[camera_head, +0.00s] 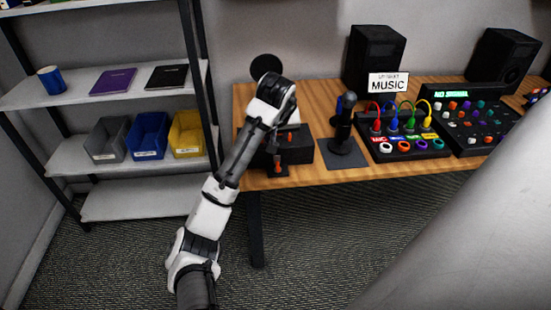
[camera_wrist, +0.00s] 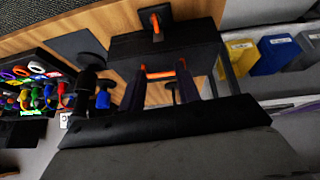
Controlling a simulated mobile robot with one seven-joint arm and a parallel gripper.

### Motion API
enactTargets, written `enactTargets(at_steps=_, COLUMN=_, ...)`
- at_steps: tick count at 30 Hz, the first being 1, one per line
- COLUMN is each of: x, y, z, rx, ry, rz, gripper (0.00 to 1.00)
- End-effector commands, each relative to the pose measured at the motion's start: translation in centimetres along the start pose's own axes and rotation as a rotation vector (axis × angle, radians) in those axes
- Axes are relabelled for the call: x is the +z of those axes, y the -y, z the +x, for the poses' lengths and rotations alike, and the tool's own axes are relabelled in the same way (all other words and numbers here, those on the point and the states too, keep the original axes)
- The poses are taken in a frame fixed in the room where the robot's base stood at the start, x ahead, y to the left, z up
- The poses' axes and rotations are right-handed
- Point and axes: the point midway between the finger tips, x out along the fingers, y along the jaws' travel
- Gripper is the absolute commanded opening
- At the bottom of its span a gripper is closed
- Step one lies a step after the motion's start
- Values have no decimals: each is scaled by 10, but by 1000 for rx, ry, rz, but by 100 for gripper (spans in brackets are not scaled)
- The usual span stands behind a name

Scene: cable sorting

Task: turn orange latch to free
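The orange latch (camera_head: 278,168) sits on a small dark plate at the front of a black box (camera_head: 299,156). In the wrist view the latch (camera_wrist: 155,22) is at the top, beyond the box (camera_wrist: 200,42). My gripper (camera_head: 276,142) is over the box, partly hidden by my arm. In the wrist view the two dark fingers of my gripper (camera_wrist: 160,78) are spread apart. An orange bar (camera_wrist: 158,75) shows between the fingertips; I cannot tell whether they touch it. My gripper is apart from the latch.
A panel with coloured cables (camera_head: 405,150) and a mixer lie farther right. A shelf (camera_head: 105,185) with bins stands left. The wooden table's front edge (camera_head: 380,172) is clear.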

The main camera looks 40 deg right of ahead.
Motion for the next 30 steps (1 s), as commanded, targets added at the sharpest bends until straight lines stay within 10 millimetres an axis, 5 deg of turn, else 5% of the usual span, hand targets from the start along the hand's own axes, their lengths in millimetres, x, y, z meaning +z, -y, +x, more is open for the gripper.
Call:
enactTargets(at_steps=6, x=22, y=-13, z=17, rx=-58, ry=91, rz=32, gripper=33)
enactTargets(at_steps=21, x=28, y=-5, z=109, rx=-60, ry=89, rz=30, gripper=33)
enactTargets(at_steps=30, x=30, y=-3, z=142, rx=-58, ry=87, rz=31, gripper=33)
